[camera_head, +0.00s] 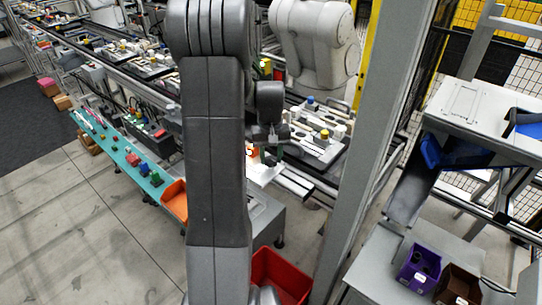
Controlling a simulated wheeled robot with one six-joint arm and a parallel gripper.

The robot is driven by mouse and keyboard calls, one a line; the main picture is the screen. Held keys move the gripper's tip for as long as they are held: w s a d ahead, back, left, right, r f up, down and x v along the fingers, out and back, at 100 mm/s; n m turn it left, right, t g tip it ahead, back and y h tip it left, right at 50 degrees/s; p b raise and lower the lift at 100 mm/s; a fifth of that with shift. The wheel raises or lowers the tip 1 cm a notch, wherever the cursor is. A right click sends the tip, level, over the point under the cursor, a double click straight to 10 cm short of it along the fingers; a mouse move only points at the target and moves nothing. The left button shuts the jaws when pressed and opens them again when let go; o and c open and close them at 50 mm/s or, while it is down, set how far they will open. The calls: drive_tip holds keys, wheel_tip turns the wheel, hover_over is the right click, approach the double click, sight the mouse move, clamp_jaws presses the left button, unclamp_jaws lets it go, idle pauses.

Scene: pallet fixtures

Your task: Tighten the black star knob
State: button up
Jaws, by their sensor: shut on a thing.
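My gripper (267,146) is small in the view, just right of my large dark arm, and points down. It is shut on a small dark thing, the black star knob (270,160), low over a white plate (264,174) at the near end of the conveyor line. The knob's shape and its seat are too small and too covered by the gripper to make out. A small orange-red piece (251,150) shows beside the gripper, partly behind my arm.
Pallets with white fixtures (318,150) stand on the conveyor just right of my gripper. A grey post (365,150) rises further right. A teal bench (125,155) with small parts is left. A red bin (282,275) stands below; purple (419,268) and brown (457,287) bins are lower right.

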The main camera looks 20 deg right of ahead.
sight(271, 159)
drive_tip(key=o, duration=1)
wheel_tip(271, 159, up, 14)
drive_tip(key=shift+b, duration=0.4)
drive_tip(key=shift+f, duration=0.1)
wheel_tip(271, 159, down, 14)
drive_tip(key=shift+r+p, duration=0.15)
drive_tip(key=shift+p, duration=0.25)
